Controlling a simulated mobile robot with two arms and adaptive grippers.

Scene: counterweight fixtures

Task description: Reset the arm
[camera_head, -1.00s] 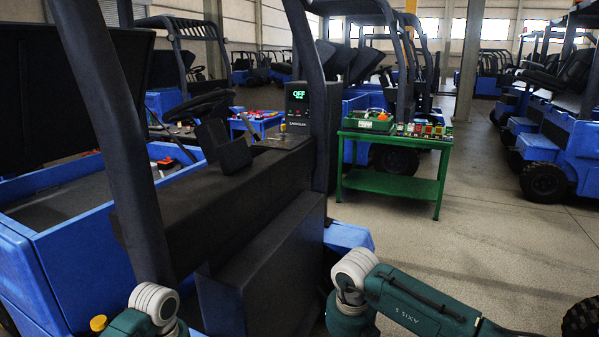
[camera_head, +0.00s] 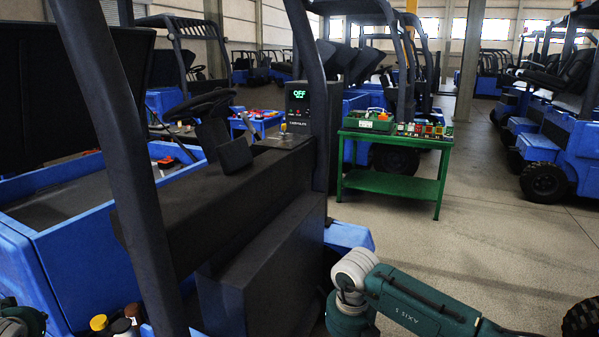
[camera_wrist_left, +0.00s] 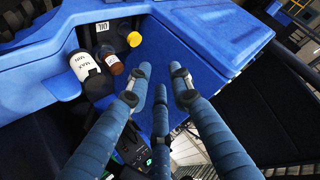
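In the left wrist view my left gripper (camera_wrist_left: 160,80) shows three blue fingers with their tips apart and nothing between them. It is over the blue body (camera_wrist_left: 190,55) of a forklift. In the head view only a dark green piece of my left arm (camera_head: 22,318) shows at the bottom left corner. My right arm (camera_head: 410,300), green with a pale joint, crosses the bottom right of centre. Neither gripper shows in the head view, and the right gripper is out of sight.
A yellow cap (camera_wrist_left: 133,39), a brown bottle (camera_wrist_left: 112,62) and a white-labelled bottle (camera_wrist_left: 85,66) are in a forklift recess. A black post (camera_head: 120,150) and console (camera_head: 270,250) stand close. A green table (camera_head: 395,184) stands beyond; floor is open at right.

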